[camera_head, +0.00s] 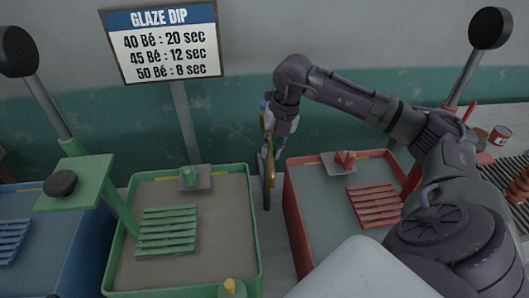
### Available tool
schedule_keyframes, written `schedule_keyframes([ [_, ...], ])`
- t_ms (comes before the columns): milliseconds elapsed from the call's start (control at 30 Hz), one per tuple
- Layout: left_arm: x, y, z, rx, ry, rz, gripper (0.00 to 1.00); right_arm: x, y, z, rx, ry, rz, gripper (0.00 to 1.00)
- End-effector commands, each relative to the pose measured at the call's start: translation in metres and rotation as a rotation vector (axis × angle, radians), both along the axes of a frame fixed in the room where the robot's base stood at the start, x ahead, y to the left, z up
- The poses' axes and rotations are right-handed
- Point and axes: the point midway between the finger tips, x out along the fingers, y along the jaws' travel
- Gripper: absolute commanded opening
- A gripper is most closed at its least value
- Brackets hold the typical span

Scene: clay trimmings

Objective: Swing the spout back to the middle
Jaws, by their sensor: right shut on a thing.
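A brass-coloured spout (271,172) stands upright in the gap between the green basin (257,240) and the red basin (291,215), near the wall. A dark post shows just under it. My right gripper (269,128) reaches in from the right and is shut on the upper part of the spout, partly hiding it. A small blue piece (262,104) shows beside the gripper. The spout's outlet and exact direction are hard to make out. My left gripper is not in view.
Slatted racks lie in the green basin (166,230) and red basin (375,204). A sign (162,42) stands behind the green basin. Cans (500,134) stand at far right.

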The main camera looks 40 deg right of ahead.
Motion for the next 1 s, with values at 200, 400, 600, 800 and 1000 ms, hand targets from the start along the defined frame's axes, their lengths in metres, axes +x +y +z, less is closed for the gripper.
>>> schedule_keyframes([
  [200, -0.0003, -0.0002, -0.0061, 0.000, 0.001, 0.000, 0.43, -0.0033, -0.0064, -0.0003, -0.001, 0.000, 0.061, 0.00],
  [400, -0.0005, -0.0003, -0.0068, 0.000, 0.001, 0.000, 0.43, -0.0040, -0.0078, 0.0005, 0.000, 0.000, 0.079, 0.00],
  [600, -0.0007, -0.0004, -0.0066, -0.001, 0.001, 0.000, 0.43, -0.0040, -0.0079, 0.0007, -0.001, -0.001, 0.079, 0.00],
  [800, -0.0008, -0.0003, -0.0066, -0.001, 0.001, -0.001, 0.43, -0.0039, -0.0078, 0.0006, -0.001, -0.001, 0.078, 0.35],
  [1000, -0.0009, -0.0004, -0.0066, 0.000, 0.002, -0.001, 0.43, -0.0041, -0.0076, 0.0004, 0.000, 0.000, 0.078, 0.43],
])
